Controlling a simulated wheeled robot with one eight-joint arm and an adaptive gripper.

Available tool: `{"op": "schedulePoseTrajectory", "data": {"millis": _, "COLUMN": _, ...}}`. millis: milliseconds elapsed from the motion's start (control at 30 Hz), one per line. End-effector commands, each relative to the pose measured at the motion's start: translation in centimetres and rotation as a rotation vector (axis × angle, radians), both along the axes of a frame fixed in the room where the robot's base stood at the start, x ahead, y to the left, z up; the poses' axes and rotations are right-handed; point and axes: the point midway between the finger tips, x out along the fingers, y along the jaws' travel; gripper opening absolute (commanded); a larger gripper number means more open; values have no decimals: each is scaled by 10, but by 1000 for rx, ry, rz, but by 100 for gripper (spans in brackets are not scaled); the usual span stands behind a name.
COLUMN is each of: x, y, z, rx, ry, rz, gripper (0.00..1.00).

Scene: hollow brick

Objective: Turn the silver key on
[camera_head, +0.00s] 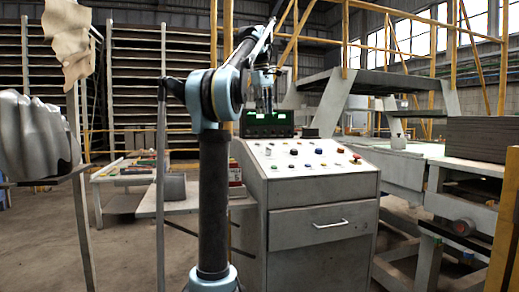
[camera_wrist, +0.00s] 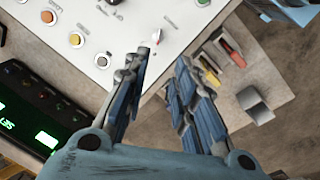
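The control panel (camera_head: 310,158) is the sloped white top of a grey console, with several coloured buttons and knobs; it also fills the upper left of the wrist view (camera_wrist: 125,30). A small silver piece with a red mark (camera_wrist: 157,36) sits near the panel's edge, just beyond my left fingertip. It may be the silver key, but it is too small to be sure. My gripper (camera_wrist: 163,58) is open and empty, its two blue-grey fingers apart over the panel's edge. In the head view my gripper (camera_head: 266,100) hangs by the display, and no key can be made out.
A green-lit display box (camera_head: 267,123) stands at the panel's back and shows at lower left in the wrist view (camera_wrist: 40,120). A low table with small items (camera_head: 135,172) stands left of the console. A drawer with a handle (camera_head: 329,224) is in the console's front.

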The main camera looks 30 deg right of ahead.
Motion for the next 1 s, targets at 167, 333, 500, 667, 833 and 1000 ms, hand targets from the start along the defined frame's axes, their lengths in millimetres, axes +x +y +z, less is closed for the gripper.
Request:
{"op": "schedulePoseTrajectory", "data": {"millis": 167, "x": 1, "y": -5, "z": 0, "rx": 0, "ry": 3, "rz": 8, "gripper": 25}}
{"op": "schedulePoseTrajectory", "data": {"millis": 333, "x": 1, "y": -9, "z": -15, "rx": 0, "ry": 3, "rz": 6, "gripper": 25}}
{"op": "schedulePoseTrajectory", "data": {"millis": 500, "x": 0, "y": -14, "z": -40, "rx": 0, "ry": 3, "rz": 2, "gripper": 25}}
{"op": "schedulePoseTrajectory", "data": {"millis": 667, "x": 0, "y": -19, "z": -64, "rx": 0, "ry": 3, "rz": 0, "gripper": 25}}
{"op": "schedulePoseTrajectory", "data": {"millis": 833, "x": 0, "y": -23, "z": -91, "rx": -1, "ry": 3, "rz": -2, "gripper": 25}}
{"op": "schedulePoseTrajectory", "data": {"millis": 1000, "x": 1, "y": -27, "z": -118, "rx": -1, "ry": 3, "rz": -2, "gripper": 25}}
